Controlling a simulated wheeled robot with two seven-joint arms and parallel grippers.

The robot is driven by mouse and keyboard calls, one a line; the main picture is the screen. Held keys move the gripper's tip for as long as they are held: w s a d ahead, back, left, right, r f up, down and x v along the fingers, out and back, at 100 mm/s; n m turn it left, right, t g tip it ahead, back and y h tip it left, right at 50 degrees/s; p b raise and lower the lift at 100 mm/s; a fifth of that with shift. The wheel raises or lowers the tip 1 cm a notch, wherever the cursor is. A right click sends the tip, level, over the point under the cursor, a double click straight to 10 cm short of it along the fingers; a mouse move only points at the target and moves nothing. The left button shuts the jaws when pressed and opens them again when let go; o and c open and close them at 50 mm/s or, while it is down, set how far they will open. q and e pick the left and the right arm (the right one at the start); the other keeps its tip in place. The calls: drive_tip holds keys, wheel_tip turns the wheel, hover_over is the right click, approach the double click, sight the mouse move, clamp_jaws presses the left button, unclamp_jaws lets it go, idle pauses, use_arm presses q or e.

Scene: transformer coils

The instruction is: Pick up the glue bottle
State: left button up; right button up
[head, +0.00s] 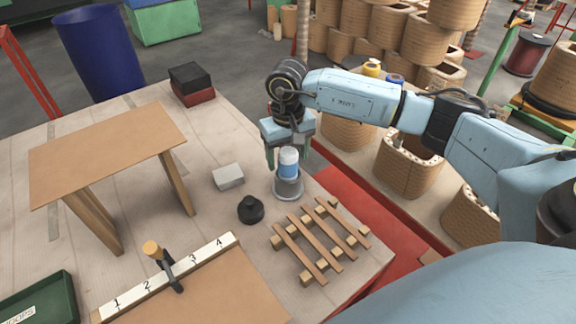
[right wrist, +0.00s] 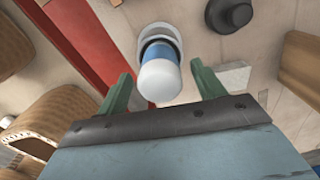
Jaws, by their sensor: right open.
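The glue bottle (head: 289,164), blue with a white cap, stands upright on a round grey base (head: 288,188) near the table's right edge. My right gripper (head: 288,157) points down over it with its green fingers apart, one on either side of the bottle's top. In the right wrist view the bottle (right wrist: 160,78) shows between the two open fingers (right wrist: 161,72), with gaps visible on both sides. My left gripper is not in view.
A light grey block (head: 228,176), a black knobbed weight (head: 250,209) and a slatted wooden rack (head: 320,241) are close to the bottle. A wooden stand (head: 107,142), a numbered strip (head: 167,278) and a green tray (head: 40,303) lie further left.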

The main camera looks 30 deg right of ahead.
wheel_tip(320, 180, down, 2)
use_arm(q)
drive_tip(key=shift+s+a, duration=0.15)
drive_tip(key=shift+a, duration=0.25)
